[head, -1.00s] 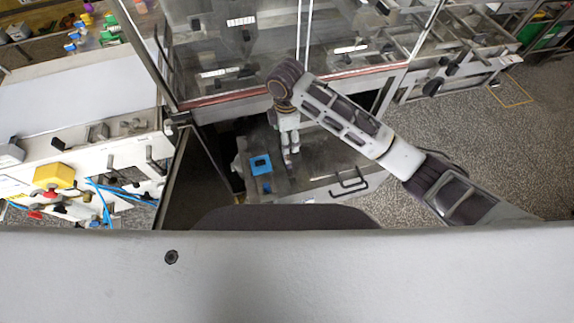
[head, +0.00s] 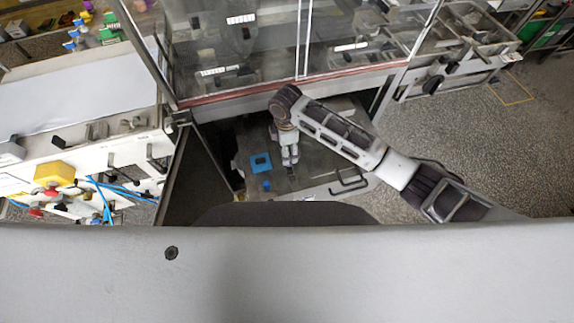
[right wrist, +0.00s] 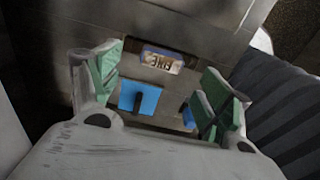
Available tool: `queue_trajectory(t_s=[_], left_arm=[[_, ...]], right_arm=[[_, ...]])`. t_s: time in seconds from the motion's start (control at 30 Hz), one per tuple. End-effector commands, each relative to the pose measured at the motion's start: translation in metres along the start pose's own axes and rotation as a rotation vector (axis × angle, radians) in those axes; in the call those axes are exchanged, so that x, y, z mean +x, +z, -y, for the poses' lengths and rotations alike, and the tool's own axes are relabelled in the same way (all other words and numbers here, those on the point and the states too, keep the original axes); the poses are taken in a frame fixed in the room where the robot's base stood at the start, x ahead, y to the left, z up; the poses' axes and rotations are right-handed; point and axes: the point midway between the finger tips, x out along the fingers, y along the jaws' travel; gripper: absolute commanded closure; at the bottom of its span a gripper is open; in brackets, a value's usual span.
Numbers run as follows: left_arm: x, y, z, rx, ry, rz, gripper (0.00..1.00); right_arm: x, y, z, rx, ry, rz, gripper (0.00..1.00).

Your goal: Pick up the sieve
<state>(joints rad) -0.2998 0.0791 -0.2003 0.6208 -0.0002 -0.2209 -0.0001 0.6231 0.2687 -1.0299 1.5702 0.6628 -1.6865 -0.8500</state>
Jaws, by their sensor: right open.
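My right gripper (head: 291,164) is over the dark bench top, to the right of a blue square piece (head: 261,163). In the right wrist view my right gripper (right wrist: 164,88) is open and empty, its green-padded fingers wide apart. A small blue piece (right wrist: 188,117) is by the right finger. I cannot tell which of these belongs to the sieve. My left gripper is not in view.
A glass-walled enclosure (head: 240,55) with a red-brown lower edge stands behind the bench. A white machine with a yellow box (head: 54,174) and blue hoses is at the left. Speckled floor (head: 460,120) lies open at the right.

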Motion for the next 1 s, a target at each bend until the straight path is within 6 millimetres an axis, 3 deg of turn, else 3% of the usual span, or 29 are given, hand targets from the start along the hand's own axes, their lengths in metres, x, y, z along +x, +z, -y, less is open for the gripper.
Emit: queue_trajectory(t_s=[0.57, 1.0], left_arm=[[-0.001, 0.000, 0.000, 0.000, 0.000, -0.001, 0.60], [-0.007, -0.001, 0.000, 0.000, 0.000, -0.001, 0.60]], right_arm=[[0.010, 0.000, 0.001, 0.000, -0.001, 0.000, 0.21], [0.053, 0.002, 0.002, 0.000, 0.000, 0.000, 0.21]])
